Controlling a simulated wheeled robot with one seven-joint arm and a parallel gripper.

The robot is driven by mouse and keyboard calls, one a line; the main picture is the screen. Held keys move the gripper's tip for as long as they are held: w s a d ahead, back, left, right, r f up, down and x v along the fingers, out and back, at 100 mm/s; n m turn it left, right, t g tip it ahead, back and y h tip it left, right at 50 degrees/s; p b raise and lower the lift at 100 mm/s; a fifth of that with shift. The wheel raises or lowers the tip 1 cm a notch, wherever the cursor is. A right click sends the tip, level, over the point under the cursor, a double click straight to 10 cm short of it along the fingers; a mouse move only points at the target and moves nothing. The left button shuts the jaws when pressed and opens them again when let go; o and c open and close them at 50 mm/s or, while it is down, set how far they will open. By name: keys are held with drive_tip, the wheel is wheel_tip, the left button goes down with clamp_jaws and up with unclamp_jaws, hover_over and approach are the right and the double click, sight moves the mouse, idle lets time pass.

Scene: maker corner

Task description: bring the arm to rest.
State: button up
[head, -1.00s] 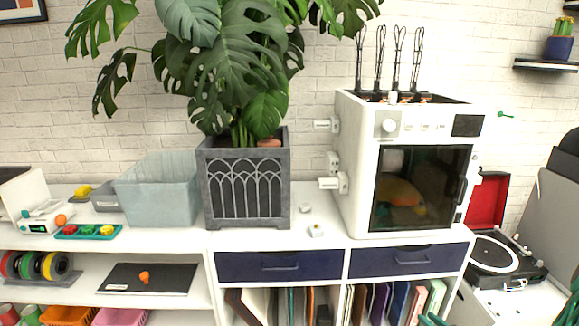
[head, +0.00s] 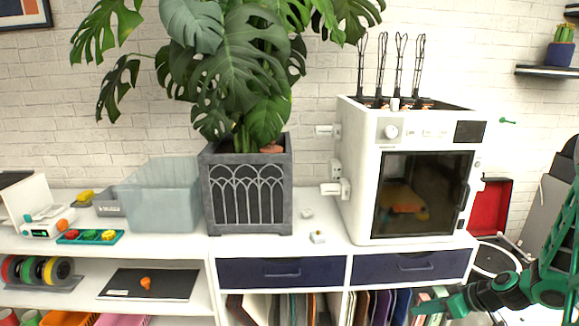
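My green and black arm shows at the lower right of the head view, in front of the record player and the right end of the shelf unit. My gripper (head: 428,306) is at the arm's left end, in front of the books under the right drawer. It is seen small and from the side, so its opening is unclear. I see nothing hanging from it.
A white 3D printer (head: 362,170), a potted plant in a grey planter (head: 248,226) and a translucent bin (head: 158,207) stand on the white shelf top. A record player with a red lid (head: 487,208) is behind my arm. Dark blue drawers (head: 281,271) lie below.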

drive_tip(key=s+r+m+g+h, duration=0.2)
drive_tip(key=s+r+m, duration=0.4)
drive_tip(key=s+r, duration=0.6)
drive_tip(key=s+r+m+g+h, duration=0.3)
drive_tip(key=s+r+m, duration=0.3)
drive_tip(key=s+r, duration=0.6)
drive_tip(key=s+g, duration=0.1)
drive_tip(key=s, duration=0.7)
drive_tip(key=shift+d+r+h, duration=0.25)
drive_tip(key=shift+d+h, duration=0.05)
drive_tip(key=shift+d, duration=0.05)
drive_tip(key=shift+w+f, duration=0.25)
drive_tip(key=shift+w, duration=0.3)
drive_tip(key=shift+o, duration=0.2)
